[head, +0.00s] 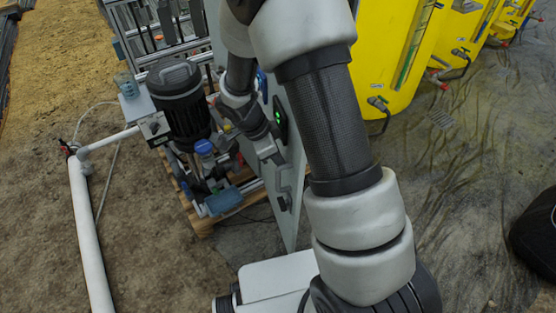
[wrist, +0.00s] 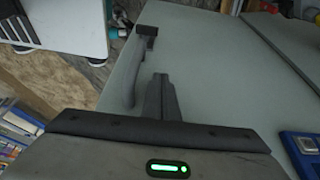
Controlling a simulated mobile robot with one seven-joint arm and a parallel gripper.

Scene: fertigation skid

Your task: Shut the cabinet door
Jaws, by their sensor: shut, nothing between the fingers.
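The cabinet door is a pale grey panel, seen nearly edge-on in the head view (head: 294,213) and filling much of the wrist view (wrist: 215,75). It stands out from the skid at an angle. A dark bar handle (wrist: 131,75) is on the door near its left edge in the wrist view. My gripper (wrist: 160,85) is shut and empty. Its fingers point at the door face, just right of the handle. I cannot tell whether they touch the door. In the head view my gripper (head: 280,158) is beside the door; my arm hides the door's upper part.
A black-topped pump (head: 177,95) and pipework stand on a wooden pallet left of the door. A white pipe (head: 88,230) runs along the ground farther left. Yellow tanks (head: 398,50) stand at the back right. The dark ground sheet (head: 450,170) right of my arm is mostly clear.

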